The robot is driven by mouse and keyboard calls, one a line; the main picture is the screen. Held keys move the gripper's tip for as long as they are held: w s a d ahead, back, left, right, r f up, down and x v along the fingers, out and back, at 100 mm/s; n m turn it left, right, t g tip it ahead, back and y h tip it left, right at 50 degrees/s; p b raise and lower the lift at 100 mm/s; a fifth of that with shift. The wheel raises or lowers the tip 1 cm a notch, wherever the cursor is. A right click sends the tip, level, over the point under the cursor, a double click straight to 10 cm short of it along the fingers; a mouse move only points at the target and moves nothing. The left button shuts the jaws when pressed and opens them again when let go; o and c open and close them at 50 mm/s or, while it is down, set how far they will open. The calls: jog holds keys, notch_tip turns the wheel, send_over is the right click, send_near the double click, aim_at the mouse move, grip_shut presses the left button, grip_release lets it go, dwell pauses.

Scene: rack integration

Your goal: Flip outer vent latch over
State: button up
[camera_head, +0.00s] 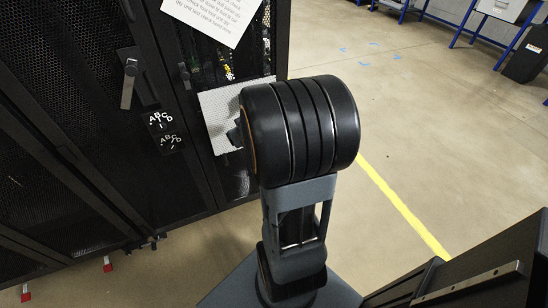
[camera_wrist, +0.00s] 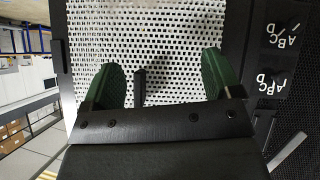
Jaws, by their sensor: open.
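My gripper (camera_wrist: 162,68) shows in the wrist view with two green-padded fingers spread apart. They face a white perforated vent panel (camera_wrist: 150,28). A short dark upright bar (camera_wrist: 140,88), which looks like a vent latch, stands between the fingers, closer to the left one. A gap shows between it and the right finger; whether it touches the left finger is unclear. In the head view the white vent panel (camera_head: 217,112) shows on the dark rack, left of my arm. My arm hides the gripper's fingers and the latch there.
ABCD dial labels (camera_wrist: 283,35) and a grey door handle (camera_wrist: 288,150) lie right of the vent in the wrist view. In the head view, a door handle (camera_head: 129,82) and a paper sheet (camera_head: 215,14) are on the rack doors. Open floor (camera_head: 400,130) lies to the right.

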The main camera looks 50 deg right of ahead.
jog(key=s+d+f+m+t+h+b, duration=0.1)
jog(key=s+d+f+t+b, duration=0.1)
jog(key=d+f+b, duration=0.45)
jog(key=s+d+f+t+h+b, duration=0.1)
jog(key=s+d+f+t+b, duration=0.15)
jog(key=f, duration=0.75)
jog(key=s+d+f+m+t+b, duration=0.1)
jog(key=s+d+f+t+b, duration=0.2)
jog(key=d+f, duration=0.4)
jog(key=a+b+x, duration=0.1)
jog(key=b+x, duration=0.2)
jog(key=x, duration=1)
jog(key=shift+w+f, duration=0.35)
